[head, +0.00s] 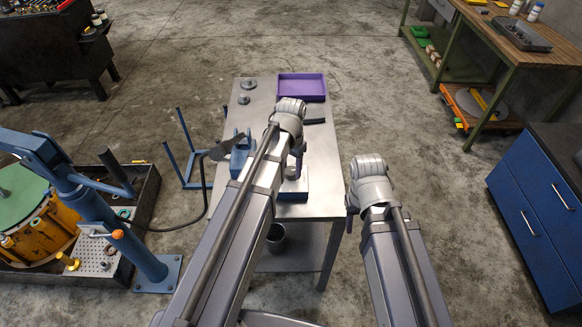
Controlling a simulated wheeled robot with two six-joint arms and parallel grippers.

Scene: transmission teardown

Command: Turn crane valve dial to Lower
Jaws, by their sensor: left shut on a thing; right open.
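The blue crane (75,190) stands at the left, its post rising from a floor plate. A small silver fitting with an orange knob (117,234) sits on the crane; this may be the valve dial, but no marking or setting is readable. My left gripper (297,163) points down over the steel table, far right of the crane. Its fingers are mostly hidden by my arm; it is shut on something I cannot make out. My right gripper (349,218) is at the table's right edge, open and away from the crane; its fingers are barely visible.
The steel table (325,150) carries a purple tray (302,87), small round metal parts (248,85), and a blue block (292,195) below my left gripper. A bin with a large yellow assembly (45,235) stands beside the crane. A blue cabinet (535,210) is at right.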

